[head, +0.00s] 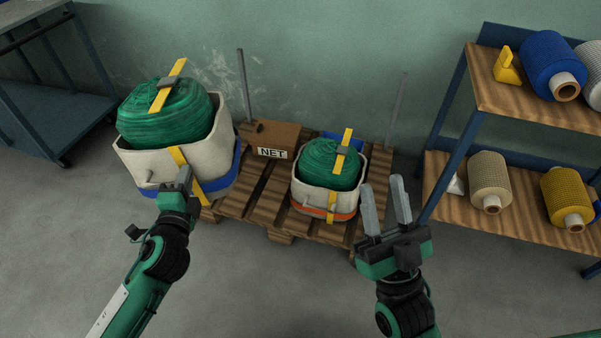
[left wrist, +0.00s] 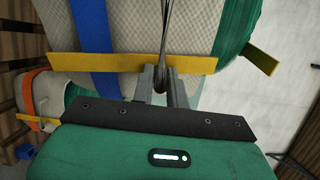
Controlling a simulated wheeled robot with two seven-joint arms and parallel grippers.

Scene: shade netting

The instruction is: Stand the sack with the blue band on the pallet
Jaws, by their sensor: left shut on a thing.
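The beige sack with the blue band (head: 205,152) is packed with green netting under a yellow strap. It is at the left end of the wooden pallet (head: 238,204), looks large and close in the head view, and seems held up rather than resting. My left gripper (head: 180,180) is at its near side. In the left wrist view the jaws (left wrist: 160,82) are shut on a dark loop of the sack (left wrist: 125,68), beside its blue band (left wrist: 92,38). The sack's underside is hidden. My right gripper (head: 386,190) is open and empty, in front of the pallet's right end.
A smaller sack with an orange band (head: 311,198) stands on the pallet's right part. A brown NET box (head: 284,134) is at the back, near a grey post (head: 244,86); another post (head: 395,110) is at right. Shelves with spools (head: 490,183) stand right, a blue cart (head: 45,120) left.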

